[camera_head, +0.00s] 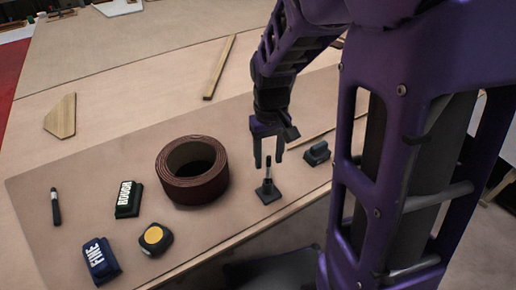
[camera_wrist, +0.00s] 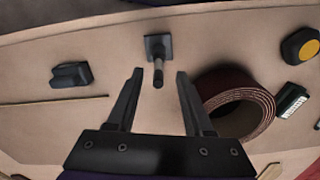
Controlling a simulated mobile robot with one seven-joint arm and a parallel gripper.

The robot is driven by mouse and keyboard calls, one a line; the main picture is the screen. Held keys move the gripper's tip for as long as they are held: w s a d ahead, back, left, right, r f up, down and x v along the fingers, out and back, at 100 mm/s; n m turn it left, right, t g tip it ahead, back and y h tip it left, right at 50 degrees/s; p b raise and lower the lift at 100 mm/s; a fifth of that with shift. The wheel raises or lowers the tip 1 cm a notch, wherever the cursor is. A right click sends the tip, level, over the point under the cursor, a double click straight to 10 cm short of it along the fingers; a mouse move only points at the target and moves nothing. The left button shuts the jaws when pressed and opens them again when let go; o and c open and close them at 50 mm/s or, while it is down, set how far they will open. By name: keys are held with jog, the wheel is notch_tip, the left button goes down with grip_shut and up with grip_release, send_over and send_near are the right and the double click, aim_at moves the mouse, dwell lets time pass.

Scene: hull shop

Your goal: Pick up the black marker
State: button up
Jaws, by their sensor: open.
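A slim upright marker-like stick (camera_head: 268,172), dark with a pale band, stands in a dark square base (camera_head: 268,194) near the table's front edge. In the wrist view the stick (camera_wrist: 158,74) rises from its square base (camera_wrist: 158,46). My gripper (camera_head: 268,162) is open and points down above the base. In the wrist view the stick's top shows between the fingertips (camera_wrist: 159,73); I cannot tell whether either finger touches it. A second dark pen-like object (camera_head: 56,207) with a pale part lies at the far left. I cannot tell which of the two is the black marker.
A brown abrasive roll (camera_head: 192,170) stands left of my gripper. A small dark block (camera_head: 316,153) lies to the right. A green-black block (camera_head: 128,199), a blue "FINE" block (camera_head: 100,261) and a yellow-topped tape measure (camera_head: 155,239) lie left. Wood strips lie behind.

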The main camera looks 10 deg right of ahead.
aim_at(268, 170)
notch_tip(268, 170, down, 5)
jog(key=shift+w+f+b, duration=0.1)
jog(key=shift+w+b, duration=0.05)
jog(key=shift+b, duration=0.5)
grip_shut()
